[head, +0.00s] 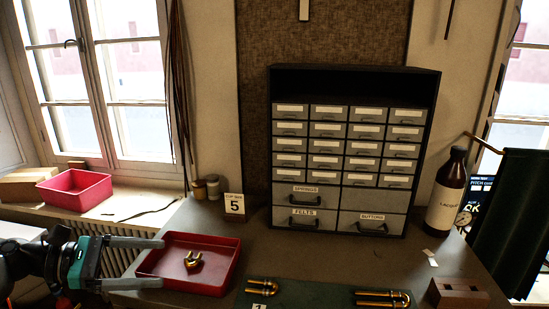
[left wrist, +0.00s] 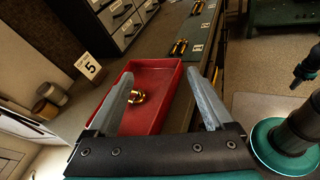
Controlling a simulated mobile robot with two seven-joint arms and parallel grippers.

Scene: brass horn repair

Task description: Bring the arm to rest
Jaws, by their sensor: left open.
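My left gripper (head: 162,263) comes in from the left at the table's left edge. Its two grey fingers are wide apart with nothing between their tips. They point toward a red tray (head: 222,284) on the table, close to its left side. A small curved brass piece (head: 193,261) lies in the tray, apart from the fingers. In the left wrist view the open fingers (left wrist: 160,74) frame the tray (left wrist: 158,70), with the brass piece (left wrist: 137,97) inside it.
A "5" card (head: 235,204) stands behind the tray. A drawer cabinet (head: 424,100) stands at the back, with a brown bottle (head: 447,193) to its right. Brass tubes (head: 383,296) lie on a dark mat (head: 310,293) in front. Another red tray (head: 75,190) sits on the windowsill.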

